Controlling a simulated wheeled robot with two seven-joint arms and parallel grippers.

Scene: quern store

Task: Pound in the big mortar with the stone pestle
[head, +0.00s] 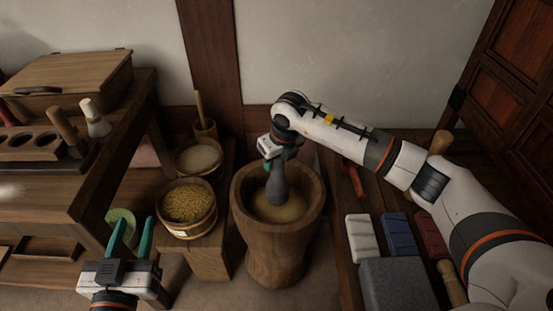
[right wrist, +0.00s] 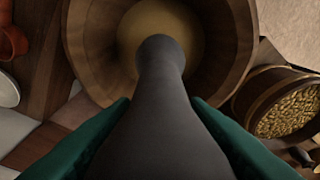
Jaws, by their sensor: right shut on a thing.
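The big wooden mortar (head: 277,240) stands on the floor in the middle of the head view, with pale yellowish meal (head: 280,208) in its bowl. The dark grey stone pestle (head: 277,187) is upright, its lower end inside the mortar's bowl. My right gripper (head: 268,165) is shut on the pestle's upper part, above the rim. In the right wrist view the pestle (right wrist: 160,110) runs between the green fingers toward the meal; whether its tip touches the meal I cannot tell. My left gripper (head: 131,238) is open and empty at the lower left, apart from the mortar.
Left of the mortar, a low bench (head: 208,262) holds a tub of yellow grain (head: 188,204) and a bowl of pale meal (head: 199,158). A wooden shelf unit (head: 120,130) stands further left. On the right, a low table holds coloured blocks (head: 398,234) and a grey stone slab (head: 395,284).

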